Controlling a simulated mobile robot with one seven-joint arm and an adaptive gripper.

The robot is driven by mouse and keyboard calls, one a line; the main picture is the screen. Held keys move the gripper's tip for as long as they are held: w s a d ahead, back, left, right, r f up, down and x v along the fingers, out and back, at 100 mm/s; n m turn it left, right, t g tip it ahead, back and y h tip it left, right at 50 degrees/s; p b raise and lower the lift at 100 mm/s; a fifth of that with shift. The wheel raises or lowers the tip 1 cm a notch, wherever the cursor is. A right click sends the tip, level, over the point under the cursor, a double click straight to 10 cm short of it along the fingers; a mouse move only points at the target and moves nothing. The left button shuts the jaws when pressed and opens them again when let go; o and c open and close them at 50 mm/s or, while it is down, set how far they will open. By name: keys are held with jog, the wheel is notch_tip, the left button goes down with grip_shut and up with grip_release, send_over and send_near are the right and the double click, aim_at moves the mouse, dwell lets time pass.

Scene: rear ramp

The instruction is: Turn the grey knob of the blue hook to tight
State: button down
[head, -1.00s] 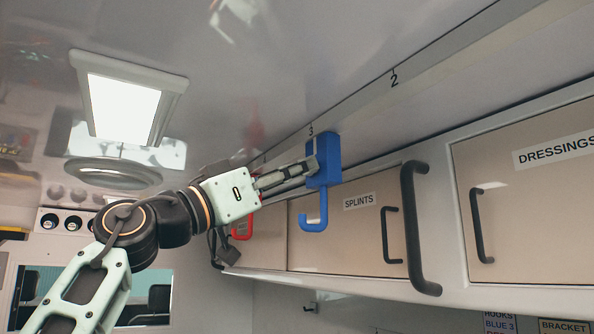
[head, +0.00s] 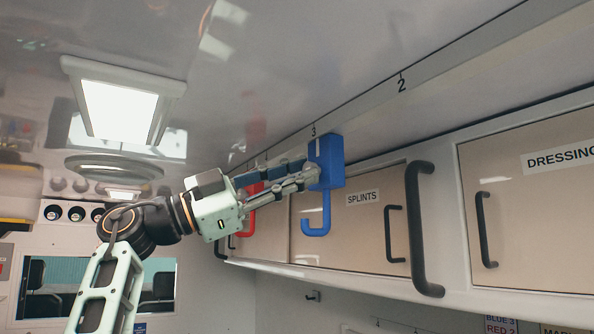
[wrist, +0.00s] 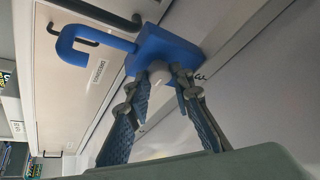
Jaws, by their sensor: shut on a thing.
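The blue hook (head: 326,160) hangs from the ceiling-side rail at the mark 3, its curved end pointing down. Its grey knob (head: 313,172) is on the side facing my arm, partly covered by my fingertips. My gripper (head: 306,176) reaches it from the left and is shut on the knob. In the wrist view, the hook (wrist: 165,45) is at the top, and the pale knob (wrist: 158,76) sits between the two fingers of my gripper (wrist: 162,82). I cannot read a tight or loose mark on the knob.
A red hook (head: 248,205) hangs behind my gripper, farther along the rail (head: 370,98). The SPLINTS cabinet (head: 350,235) and a large black handle (head: 420,230) are close on the right. A ceiling lamp (head: 120,110) is at the upper left.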

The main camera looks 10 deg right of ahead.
jog(key=shift+m, duration=0.3)
jog(key=c, duration=1.7)
grip_release()
jog(key=shift+a, duration=0.1)
jog(key=v, duration=1.1)
jog(key=shift+w+a+f, duration=0.1)
jog(key=shift+a, duration=0.3)
